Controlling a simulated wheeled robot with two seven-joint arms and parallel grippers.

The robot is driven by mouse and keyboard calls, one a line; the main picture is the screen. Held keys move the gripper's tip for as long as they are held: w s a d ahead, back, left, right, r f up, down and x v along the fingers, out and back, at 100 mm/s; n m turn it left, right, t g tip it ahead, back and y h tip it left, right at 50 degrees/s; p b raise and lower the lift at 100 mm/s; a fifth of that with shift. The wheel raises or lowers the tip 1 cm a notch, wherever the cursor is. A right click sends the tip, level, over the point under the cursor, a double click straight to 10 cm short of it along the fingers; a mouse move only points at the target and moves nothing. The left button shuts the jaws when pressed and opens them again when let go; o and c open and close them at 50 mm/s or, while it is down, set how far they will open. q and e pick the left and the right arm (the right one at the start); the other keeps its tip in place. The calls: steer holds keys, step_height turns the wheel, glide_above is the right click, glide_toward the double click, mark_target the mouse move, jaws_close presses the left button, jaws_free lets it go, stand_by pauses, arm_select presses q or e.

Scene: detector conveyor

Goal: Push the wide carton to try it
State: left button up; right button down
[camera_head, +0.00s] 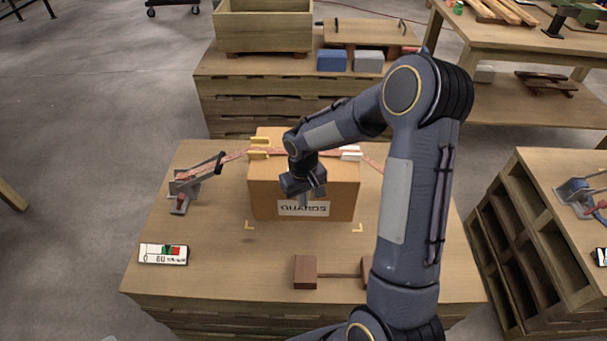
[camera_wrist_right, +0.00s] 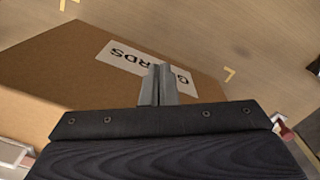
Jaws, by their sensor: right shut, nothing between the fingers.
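The wide carton (camera_head: 262,190) is a brown box with a white label on its near side, standing on the wooden table. It also shows in the right wrist view (camera_wrist_right: 75,75), its label partly hidden behind my fingers. My right gripper (camera_head: 304,200) is shut and empty, pointing down at the carton's near side in front of the label. In the right wrist view its fingertips (camera_wrist_right: 160,70) overlap the label; I cannot tell whether they touch. My left gripper is not in view.
Yellow corner marks (camera_head: 250,226) lie in front of the carton. A gauge card (camera_head: 163,254) lies at left, behind it a metal clamp device (camera_head: 190,188) with a strap running to the carton. A brown wooden block (camera_head: 306,272) sits near the front. Bare tabletop (camera_head: 225,270) lies between.

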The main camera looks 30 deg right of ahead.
steer(key=shift+w+d, duration=0.3)
steer(key=shift+w, duration=0.2)
stand_by(0.3)
steer(key=shift+w+d+r, duration=0.15)
steer(key=shift+w, duration=0.1)
stand_by(1.6)
steer(key=shift+s, duration=0.1)
step_height(320, 180, up, 10)
steer(key=s+a+p, duration=0.1)
steer(key=s+p, duration=0.1)
steer(key=p, duration=0.5)
steer(key=shift+a, duration=0.2)
stand_by(0.6)
steer(key=shift+s, duration=0.1)
